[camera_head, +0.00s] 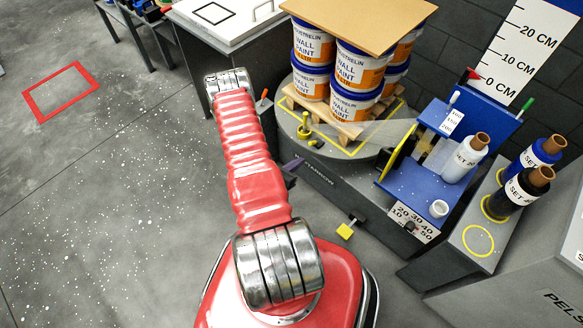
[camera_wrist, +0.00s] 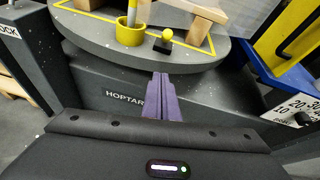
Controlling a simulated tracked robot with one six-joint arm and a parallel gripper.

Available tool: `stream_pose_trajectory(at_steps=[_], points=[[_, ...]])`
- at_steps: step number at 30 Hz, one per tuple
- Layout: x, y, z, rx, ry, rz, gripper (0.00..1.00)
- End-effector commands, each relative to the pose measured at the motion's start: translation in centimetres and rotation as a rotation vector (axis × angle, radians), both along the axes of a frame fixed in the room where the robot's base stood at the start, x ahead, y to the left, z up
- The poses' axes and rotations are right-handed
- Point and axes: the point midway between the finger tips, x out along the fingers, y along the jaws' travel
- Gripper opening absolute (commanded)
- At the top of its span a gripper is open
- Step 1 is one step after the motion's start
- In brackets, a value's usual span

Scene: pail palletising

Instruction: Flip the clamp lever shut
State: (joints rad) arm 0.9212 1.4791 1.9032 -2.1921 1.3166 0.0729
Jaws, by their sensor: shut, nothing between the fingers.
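A small lever with a yellow knob (camera_wrist: 167,36) and a dark base stands on the rim of the grey round turntable (camera_wrist: 75,32); I take it for the clamp lever. It also shows small in the head view (camera_head: 316,143). Whether it is locked cannot be told. My gripper (camera_wrist: 160,78) has its purple fingers together and empty, pointing at the turntable's edge just below the lever, apart from the knob in the picture. In the head view my gripper (camera_head: 293,165) is mostly hidden behind my red arm.
A yellow cup (camera_wrist: 129,35) holding a stick stands left of the lever. Paint pails (camera_head: 355,70) stand on a wooden pallet (camera_head: 345,125) on the turntable, under a brown board (camera_head: 365,15). A blue stand (camera_head: 425,185) with bottles is close on the right.

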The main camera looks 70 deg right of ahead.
Motion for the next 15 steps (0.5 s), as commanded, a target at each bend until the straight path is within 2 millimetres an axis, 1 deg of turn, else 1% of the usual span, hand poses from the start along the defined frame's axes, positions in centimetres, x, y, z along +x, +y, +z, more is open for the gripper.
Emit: stream_pose_trajectory(at_steps=[1, 8, 9, 15], points=[[-0.3, -0.6, -0.2, -0.001, -0.001, -0.002, 0.0], [-1.2, -3.0, -1.3, -0.001, 0.0, -0.002, 0.0], [-1.1, -3.3, -0.6, -0.003, -0.001, -0.001, 0.0], [-1.3, -4.5, 1.1, -0.002, -0.001, -0.001, 0.0]])
